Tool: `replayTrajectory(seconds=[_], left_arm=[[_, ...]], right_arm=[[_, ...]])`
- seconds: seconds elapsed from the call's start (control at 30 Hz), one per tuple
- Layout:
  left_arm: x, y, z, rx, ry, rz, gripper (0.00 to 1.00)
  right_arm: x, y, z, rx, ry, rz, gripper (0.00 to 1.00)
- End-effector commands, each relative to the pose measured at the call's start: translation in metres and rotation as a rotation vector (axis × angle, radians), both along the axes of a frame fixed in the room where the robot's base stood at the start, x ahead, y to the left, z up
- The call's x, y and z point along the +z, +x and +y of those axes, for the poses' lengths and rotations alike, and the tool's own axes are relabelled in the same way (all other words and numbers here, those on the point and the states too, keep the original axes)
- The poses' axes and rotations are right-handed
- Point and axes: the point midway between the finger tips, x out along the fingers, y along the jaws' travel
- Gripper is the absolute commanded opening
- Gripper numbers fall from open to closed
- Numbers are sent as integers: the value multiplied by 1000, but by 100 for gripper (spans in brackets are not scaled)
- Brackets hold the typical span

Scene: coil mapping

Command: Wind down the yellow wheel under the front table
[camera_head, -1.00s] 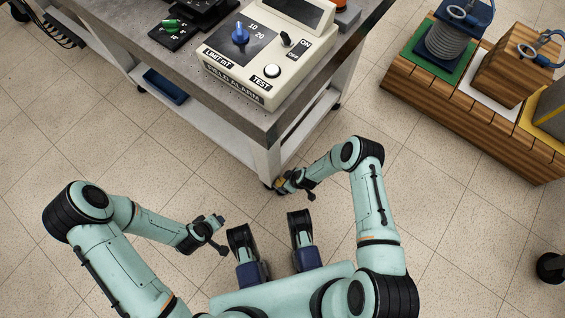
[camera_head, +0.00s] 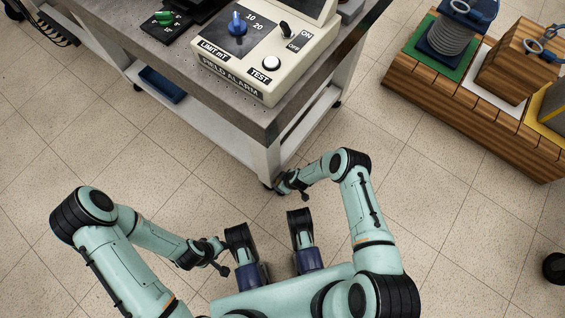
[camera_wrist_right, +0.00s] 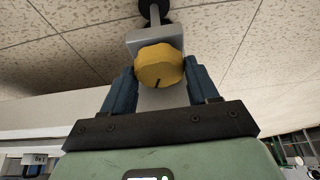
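The yellow wheel (camera_wrist_right: 160,64) shows in the right wrist view, with a short dark mark on its near edge and a grey bracket (camera_wrist_right: 145,40) behind it. The two blue fingers of my right gripper (camera_wrist_right: 160,72) lie against its left and right sides, so the gripper appears shut on it. In the head view my right gripper (camera_head: 281,186) is at the foot of the front table's near corner leg, and the wheel is hidden there. My left gripper (camera_head: 223,258) hangs over the floor at lower left, away from the table; its fingers are too small to read.
The front table (camera_head: 262,122) has a lower shelf (camera_head: 205,118) and bears a field alarm box (camera_head: 262,62) with a blue knob. A wooden stand (camera_head: 455,112) with coil blocks is at right. The floor between is clear.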

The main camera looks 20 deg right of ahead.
Motion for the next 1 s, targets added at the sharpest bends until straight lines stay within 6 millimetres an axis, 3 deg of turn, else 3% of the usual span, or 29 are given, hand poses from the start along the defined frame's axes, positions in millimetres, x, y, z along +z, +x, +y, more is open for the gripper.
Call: replayTrajectory(seconds=[0.23, 0.53, 0.87, 0.9, 0.93, 1.0], left_arm=[[1, 1, 0, 0, 0, -4, 43], [3, 5, -1, -2, 0, -16, 43], [3, 5, -1, -2, 1, -17, 43], [3, 5, -1, -2, 0, -16, 43], [3, 5, -1, -2, 0, -16, 43], [3, 5, -1, -1, 1, -16, 43]], right_arm=[[0, 0, 1, -37, -1, 0, 29], [0, -1, 1, -260, -2, 0, 29], [0, 0, 1, -281, -1, -2, 29], [0, 0, 1, -281, -1, -2, 72], [0, 0, 1, -281, -1, -2, 82], [0, 0, 1, -281, -1, -1, 84]])
